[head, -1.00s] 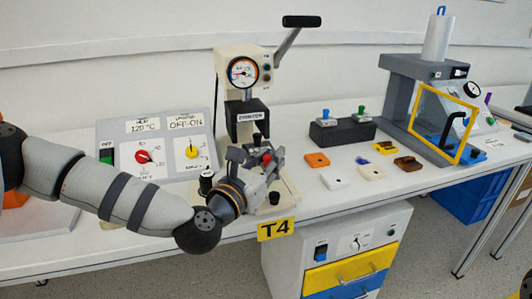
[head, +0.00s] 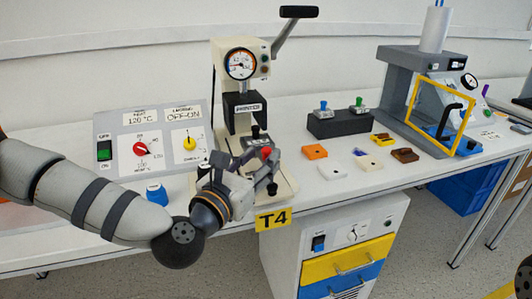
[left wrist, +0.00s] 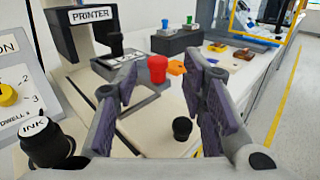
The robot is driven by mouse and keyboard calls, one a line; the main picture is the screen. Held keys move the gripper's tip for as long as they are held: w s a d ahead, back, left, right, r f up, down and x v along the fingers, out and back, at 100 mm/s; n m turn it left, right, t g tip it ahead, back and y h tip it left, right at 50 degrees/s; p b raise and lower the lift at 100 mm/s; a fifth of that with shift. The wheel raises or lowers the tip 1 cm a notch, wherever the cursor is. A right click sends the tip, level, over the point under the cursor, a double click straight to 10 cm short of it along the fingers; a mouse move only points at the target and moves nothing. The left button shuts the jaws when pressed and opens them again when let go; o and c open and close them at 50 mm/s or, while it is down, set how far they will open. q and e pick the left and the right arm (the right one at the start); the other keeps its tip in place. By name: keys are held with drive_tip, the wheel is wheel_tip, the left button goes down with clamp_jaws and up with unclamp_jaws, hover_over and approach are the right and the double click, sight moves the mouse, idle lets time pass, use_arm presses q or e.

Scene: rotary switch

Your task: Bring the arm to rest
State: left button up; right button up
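My left gripper (head: 264,172) is over the table's front edge, in front of the printer press, to the right of the control panel (head: 122,128). In the left wrist view its two purple-padded fingers (left wrist: 166,98) stand apart with nothing between them. The panel carries a red rotary knob (head: 141,149) and a yellow dwell knob (head: 189,143), which also shows in the left wrist view (left wrist: 7,93). The gripper is apart from both knobs. My right gripper is not in view.
The printer press (head: 240,85) stands just behind the gripper. A black ink pot (left wrist: 47,142) is close to the left finger. Several small blocks and a framed machine (head: 442,118) stand at the right.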

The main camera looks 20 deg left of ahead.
use_arm(q)
drive_tip(key=s, duration=0.4)
drive_tip(key=shift+a, duration=0.4)
drive_tip(key=s+d+f+m+g+h, duration=0.1)
drive_tip(key=s+d+f+m+g, duration=0.25)
drive_tip(key=f, duration=0.25)
drive_tip(key=s+d+f+m+g+h+p, duration=0.1)
drive_tip(key=s+d+f+m+g, duration=0.1)
drive_tip(key=s+f+m, duration=0.35)
drive_tip(key=s+d+f+m+g+h, duration=0.1)
drive_tip(key=s+d+f+m+g, duration=0.25)
drive_tip(key=f, duration=0.25)
drive_tip(key=s+a+f+m+g+y, duration=0.1)
drive_tip(key=s+f+m+g, duration=0.25)
drive_tip(key=s, duration=0.35)
drive_tip(key=s+a+f+m+g, duration=0.1)
drive_tip(key=s+f+m+g, duration=0.1)
drive_tip(key=s+f+m, duration=0.4)
drive_tip(key=s+a+f+m+g+y+p, duration=0.1)
drive_tip(key=s+a+m+g+y, duration=0.4)
drive_tip(key=s+a+m, duration=0.6)
drive_tip(key=s+a+f, duration=0.1)
drive_tip(key=s+a, duration=0.1)
drive_tip(key=s, duration=0.4)
drive_tip(key=shift+f, duration=0.25)
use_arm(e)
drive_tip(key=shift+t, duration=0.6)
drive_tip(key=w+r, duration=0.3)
